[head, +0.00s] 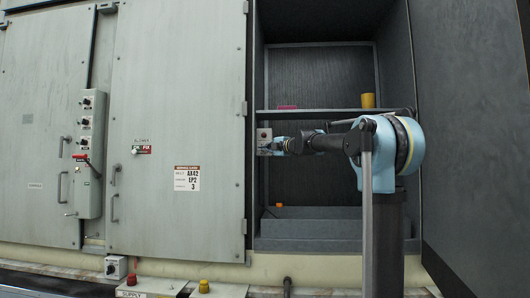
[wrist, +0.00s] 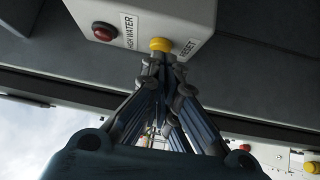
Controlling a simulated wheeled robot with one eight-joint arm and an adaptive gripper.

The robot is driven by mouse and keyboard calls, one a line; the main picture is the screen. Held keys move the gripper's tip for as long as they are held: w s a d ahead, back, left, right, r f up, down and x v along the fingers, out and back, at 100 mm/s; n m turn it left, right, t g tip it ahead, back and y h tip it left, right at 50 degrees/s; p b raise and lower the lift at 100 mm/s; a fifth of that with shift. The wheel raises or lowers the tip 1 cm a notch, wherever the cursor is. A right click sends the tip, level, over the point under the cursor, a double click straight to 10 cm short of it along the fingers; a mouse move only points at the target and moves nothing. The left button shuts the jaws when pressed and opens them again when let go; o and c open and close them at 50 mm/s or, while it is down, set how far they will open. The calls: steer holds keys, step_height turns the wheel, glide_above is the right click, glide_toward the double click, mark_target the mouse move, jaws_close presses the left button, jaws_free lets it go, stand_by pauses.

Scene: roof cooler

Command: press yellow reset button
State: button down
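The yellow reset button (wrist: 160,45) sits on a pale control box (wrist: 180,12), beside the word RESET. A red lamp or button (wrist: 103,31) marked HIGH WATER is to its left. In the head view the control box (head: 264,136) is at the left side of the open cabinet, and the button cannot be made out. My gripper (wrist: 161,62) has its fingertips together, empty, right at the yellow button's lower edge in the wrist view. I cannot tell whether they touch it. In the head view my gripper (head: 271,147) reaches left to the box.
A shelf (head: 315,113) crosses the cabinet above my arm, bearing a yellow cylinder (head: 368,100) and a pink item (head: 288,107). An orange item (head: 279,205) is lower down. The open dark door (head: 470,130) stands at right. Other red (head: 131,279) and yellow (head: 204,286) buttons are below.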

steer(key=s+a+v, duration=0.1)
steer(key=v, duration=1.1)
steer(key=shift+r, duration=0.2)
steer(key=shift+s+a, duration=0.1)
steer(key=shift+a, duration=0.1)
